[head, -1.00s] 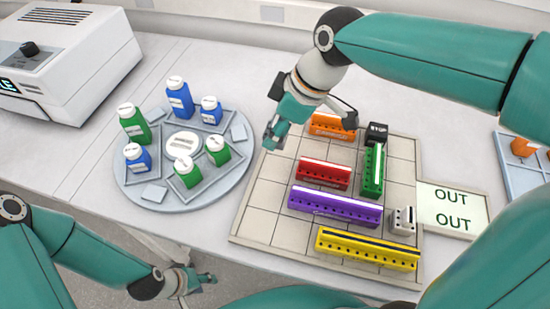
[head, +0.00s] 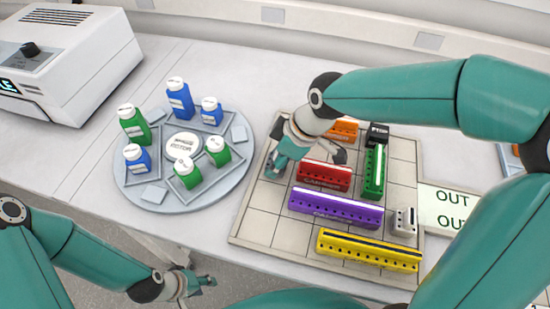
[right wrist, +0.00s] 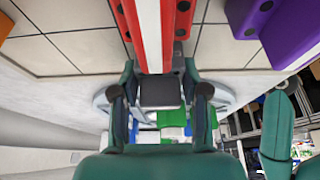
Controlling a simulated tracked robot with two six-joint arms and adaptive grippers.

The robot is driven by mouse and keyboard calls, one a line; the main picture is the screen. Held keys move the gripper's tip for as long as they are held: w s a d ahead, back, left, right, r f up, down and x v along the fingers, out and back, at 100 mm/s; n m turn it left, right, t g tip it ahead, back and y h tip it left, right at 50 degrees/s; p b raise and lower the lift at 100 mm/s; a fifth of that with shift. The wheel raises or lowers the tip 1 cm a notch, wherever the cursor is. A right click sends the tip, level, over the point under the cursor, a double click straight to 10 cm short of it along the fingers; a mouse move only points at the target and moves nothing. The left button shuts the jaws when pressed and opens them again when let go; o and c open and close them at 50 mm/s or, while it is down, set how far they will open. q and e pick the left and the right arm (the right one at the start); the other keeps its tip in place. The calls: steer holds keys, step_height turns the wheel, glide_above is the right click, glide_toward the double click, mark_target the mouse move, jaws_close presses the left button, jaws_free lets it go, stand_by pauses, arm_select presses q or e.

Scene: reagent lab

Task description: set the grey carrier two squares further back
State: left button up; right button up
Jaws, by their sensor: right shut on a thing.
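The small light grey carrier (head: 403,222) stands on the squared board (head: 262,228), near its right edge, by the right end of the purple carrier (head: 335,207). My right gripper (head: 303,160) is down at the board's back left, well away from the grey carrier. It is shut on the red carrier (head: 323,177); in the right wrist view the red carrier (right wrist: 152,30) runs up from between the fingers (right wrist: 160,92). The fingertips' contact is partly hidden. My left gripper (head: 200,283) hangs low at the front left, off the table, too small to read.
The green carrier (head: 374,172) and a dark block (head: 378,132) stand behind the grey carrier's row. The orange carrier (head: 344,131) is at the back, the yellow carrier (head: 368,251) at the front. An OUT plate (head: 447,205) adjoins the right edge. A round tray (head: 153,194) with bottles stands left.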

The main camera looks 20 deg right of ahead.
steer(key=o, duration=1.1)
steer(key=shift+f, duration=0.1)
steer(key=shift+o, duration=0.2)
steer(key=v, duration=1.2)
